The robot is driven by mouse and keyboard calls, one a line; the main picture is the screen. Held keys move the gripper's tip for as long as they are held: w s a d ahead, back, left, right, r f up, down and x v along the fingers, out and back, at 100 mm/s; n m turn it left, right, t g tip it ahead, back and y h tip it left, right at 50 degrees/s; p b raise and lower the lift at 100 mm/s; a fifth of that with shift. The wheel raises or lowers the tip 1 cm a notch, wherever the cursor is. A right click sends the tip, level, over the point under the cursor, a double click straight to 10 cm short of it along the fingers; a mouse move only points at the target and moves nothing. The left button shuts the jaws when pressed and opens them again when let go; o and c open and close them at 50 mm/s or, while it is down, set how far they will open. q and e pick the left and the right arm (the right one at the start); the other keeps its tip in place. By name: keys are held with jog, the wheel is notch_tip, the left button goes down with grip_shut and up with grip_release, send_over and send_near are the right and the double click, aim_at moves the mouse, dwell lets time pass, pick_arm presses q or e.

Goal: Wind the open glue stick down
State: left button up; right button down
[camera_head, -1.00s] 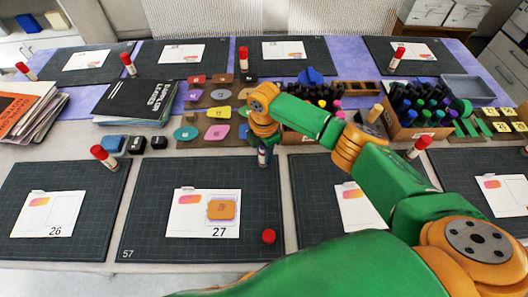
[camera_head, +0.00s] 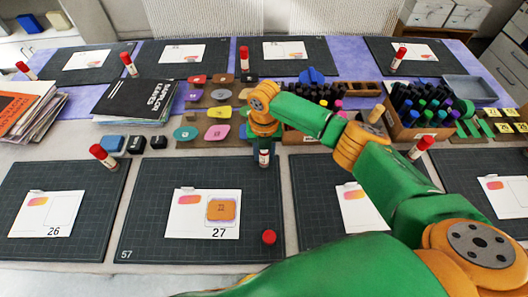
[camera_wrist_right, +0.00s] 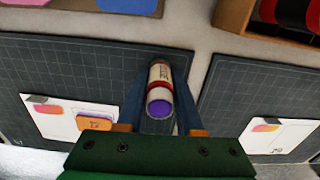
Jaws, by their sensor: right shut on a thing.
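The open glue stick (camera_head: 264,157) stands upright at the top right corner of the mat of card 27. The right wrist view shows its white labelled body (camera_wrist_right: 160,74), a red collar and a purple glue end facing the camera. My right gripper (camera_head: 264,146) points down from above and is shut on the glue stick, with one finger on each side in the right wrist view (camera_wrist_right: 160,82). A loose red cap (camera_head: 268,237) lies near the lower right corner of the same mat. My left gripper is out of view.
Card 27 (camera_head: 188,219) with an orange piece lies left of the stick. Capped glue sticks stand by other mats, one at the left (camera_head: 103,157). Coloured shapes (camera_head: 217,132) and a marker crate (camera_head: 408,132) lie behind. Bare mat surrounds the cap.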

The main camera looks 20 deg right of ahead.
dwell(0.4)
grip_release()
dwell(0.4)
notch_tip(320, 180, up, 8)
jog(key=p, duration=0.7)
jog(key=shift+f+p, duration=0.1)
jog(key=shift+p, duration=0.25)
jog(key=shift+f, duration=0.1)
